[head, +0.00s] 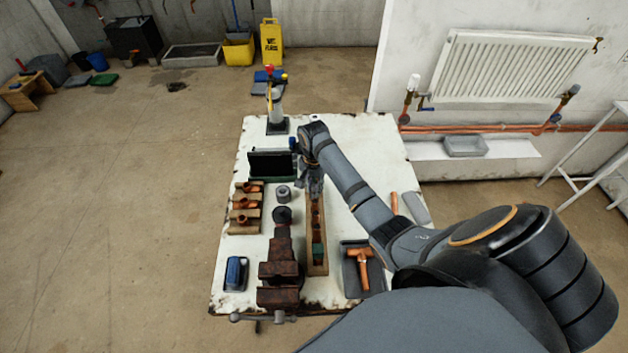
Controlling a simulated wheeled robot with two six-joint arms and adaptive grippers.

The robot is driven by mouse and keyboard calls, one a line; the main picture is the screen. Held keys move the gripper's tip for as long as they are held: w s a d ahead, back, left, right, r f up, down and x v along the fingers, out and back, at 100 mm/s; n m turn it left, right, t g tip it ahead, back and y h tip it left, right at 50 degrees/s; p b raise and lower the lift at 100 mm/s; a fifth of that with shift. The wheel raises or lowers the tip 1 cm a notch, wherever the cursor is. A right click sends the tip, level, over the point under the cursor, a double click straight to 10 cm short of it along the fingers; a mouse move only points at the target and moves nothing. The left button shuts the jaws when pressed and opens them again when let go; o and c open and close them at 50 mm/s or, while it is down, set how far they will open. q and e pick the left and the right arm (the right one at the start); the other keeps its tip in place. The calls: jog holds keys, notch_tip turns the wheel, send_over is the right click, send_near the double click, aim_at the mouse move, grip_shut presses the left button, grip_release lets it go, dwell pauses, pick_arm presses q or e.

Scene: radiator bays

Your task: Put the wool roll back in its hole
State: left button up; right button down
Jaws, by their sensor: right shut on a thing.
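My right gripper (313,188) points down over the far end of a long narrow wooden rack (318,270) on the white workbench. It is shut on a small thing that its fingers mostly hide. I cannot make out whether that is the wool roll. The rack has a row of holes, with copper-coloured pieces (316,222) and a dark green piece (318,251) towards its near end. The hole under the gripper is hidden. A grey round roll or spool (283,193) stands on the bench just left of the gripper. My left gripper is out of view.
A rusty vise (279,270) stands close left of the rack. Wooden blocks with copper fittings (246,207) and a dark case (271,164) are further left. A grey tray (353,284) with a copper-coloured tool is at the right. The bench's far right corner is clear.

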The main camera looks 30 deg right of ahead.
jog(key=shift+f, duration=0.1)
dwell(0.3)
jog(key=shift+f, duration=0.35)
jog(key=c, duration=1.2)
grip_release()
jog(key=shift+o, duration=0.2)
jog(key=shift+r+p, duration=0.1)
jog(key=shift+p, duration=0.25)
notch_tip(320, 180, up, 7)
jog(key=p, duration=0.9)
jog(key=shift+s, duration=0.1)
